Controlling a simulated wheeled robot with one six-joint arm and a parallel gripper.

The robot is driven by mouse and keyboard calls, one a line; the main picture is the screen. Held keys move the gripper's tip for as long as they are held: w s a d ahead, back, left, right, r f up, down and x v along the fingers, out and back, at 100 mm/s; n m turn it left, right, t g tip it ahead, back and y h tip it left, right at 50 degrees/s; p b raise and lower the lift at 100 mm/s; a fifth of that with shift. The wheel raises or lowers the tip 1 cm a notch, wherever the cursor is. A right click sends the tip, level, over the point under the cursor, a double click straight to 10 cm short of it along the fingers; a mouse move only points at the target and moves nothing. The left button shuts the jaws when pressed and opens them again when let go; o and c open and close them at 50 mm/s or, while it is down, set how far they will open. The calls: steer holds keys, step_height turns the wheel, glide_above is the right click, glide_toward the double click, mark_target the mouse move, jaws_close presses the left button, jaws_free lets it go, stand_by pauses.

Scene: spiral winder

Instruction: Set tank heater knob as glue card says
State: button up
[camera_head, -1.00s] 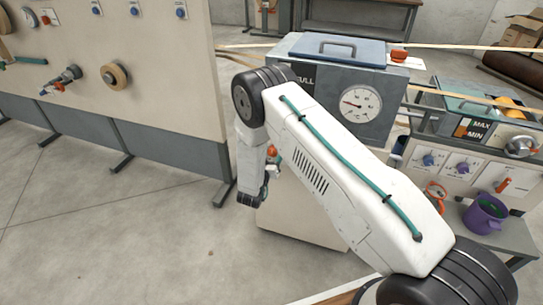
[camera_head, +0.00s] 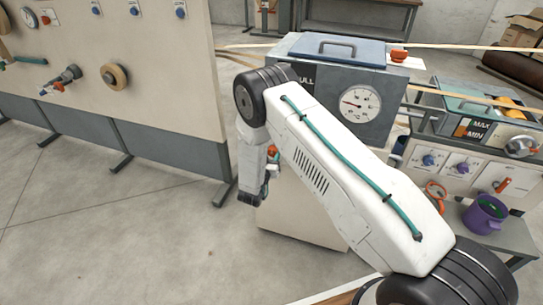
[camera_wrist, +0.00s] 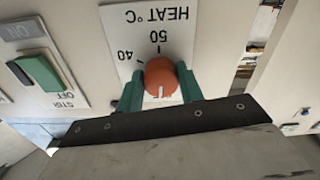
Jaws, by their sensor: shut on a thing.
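The heater knob (camera_wrist: 162,78) is orange and round, on a white plate (camera_wrist: 120,20) marked HEAT °C, upside down in the wrist view. The figures 40 and 50 show; other marks are hidden by my gripper. My gripper (camera_wrist: 160,88) is shut on the knob, one green finger on each side. A white line on the knob points toward the bottom of the picture, away from the 50. In the head view the knob is a small orange patch (camera_head: 272,151) beside my wrist, partly hidden. I cannot make out a readable glue card.
A green rocker switch (camera_wrist: 40,71) with ON and OFF labels sits beside the knob plate. The grey tank (camera_head: 318,95) with a round gauge (camera_head: 360,103) stands above. A tall panel (camera_head: 120,60) stands left, and a purple jug (camera_head: 484,215) right. The left floor is clear.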

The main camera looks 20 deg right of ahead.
steer(key=m, duration=0.6)
steer(key=shift+a, duration=0.15)
steer(key=m, duration=0.5)
steer(key=shift+w, duration=0.1)
steer(key=m, duration=0.6)
steer(key=shift+a+r, duration=0.1)
steer(key=shift+r, duration=0.05)
steer(key=m, duration=0.5)
steer(key=shift+m, duration=0.4)
steer(key=o, duration=1)
steer(key=shift+r, duration=0.1)
